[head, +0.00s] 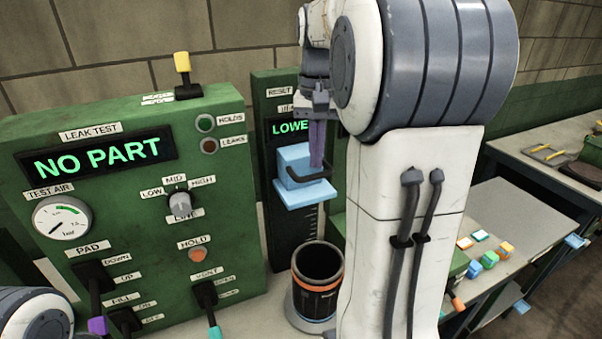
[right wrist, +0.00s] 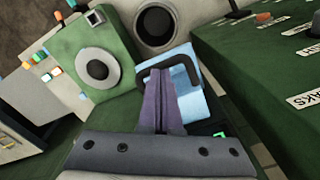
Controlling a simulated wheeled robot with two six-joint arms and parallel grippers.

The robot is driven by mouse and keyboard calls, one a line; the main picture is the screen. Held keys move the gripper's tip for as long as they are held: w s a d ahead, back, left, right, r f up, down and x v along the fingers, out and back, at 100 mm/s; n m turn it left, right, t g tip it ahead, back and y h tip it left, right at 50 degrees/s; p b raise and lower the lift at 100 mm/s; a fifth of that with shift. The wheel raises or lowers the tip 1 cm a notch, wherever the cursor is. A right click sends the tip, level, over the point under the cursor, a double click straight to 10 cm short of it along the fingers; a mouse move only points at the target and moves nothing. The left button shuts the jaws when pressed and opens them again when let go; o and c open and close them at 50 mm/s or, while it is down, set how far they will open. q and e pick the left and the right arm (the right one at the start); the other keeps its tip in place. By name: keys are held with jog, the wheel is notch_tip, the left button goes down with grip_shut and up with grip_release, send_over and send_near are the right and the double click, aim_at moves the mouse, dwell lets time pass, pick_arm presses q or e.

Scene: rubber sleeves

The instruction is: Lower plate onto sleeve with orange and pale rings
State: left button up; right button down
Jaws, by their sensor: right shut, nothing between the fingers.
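The light-blue plate (head: 305,194) juts from a blue block on a dark upright slide with a scale and is level above the sleeve. A dark bar handle (head: 312,177) sticks out from its front. My right gripper (head: 317,163) points down at this handle with its purple fingers shut and empty. In the right wrist view the fingers lie beside the handle (right wrist: 143,76) over the blue plate (right wrist: 190,72); contact is unclear. The black sleeve with orange and pale rings (head: 318,295) stands upright below the plate, open at the top, with a clear gap between. My left gripper is out of view.
A green leak-test panel (head: 130,200) reading NO PART, with knobs and levers, stands at left. The display behind my right arm reads LOWE, the rest hidden. Small coloured blocks (head: 489,259) lie on the bench at right. My right arm hides much of the middle.

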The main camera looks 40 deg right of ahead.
aim_at(315, 189)
notch_tip(315, 189, down, 17)
jog(key=b, duration=1.1)
jog(key=shift+r, duration=0.15)
dwell(1.0)
jog(key=shift+r, duration=0.1)
notch_tip(315, 189, up, 8)
jog(key=p, duration=0.7)
dwell(0.3)
dwell(0.4)
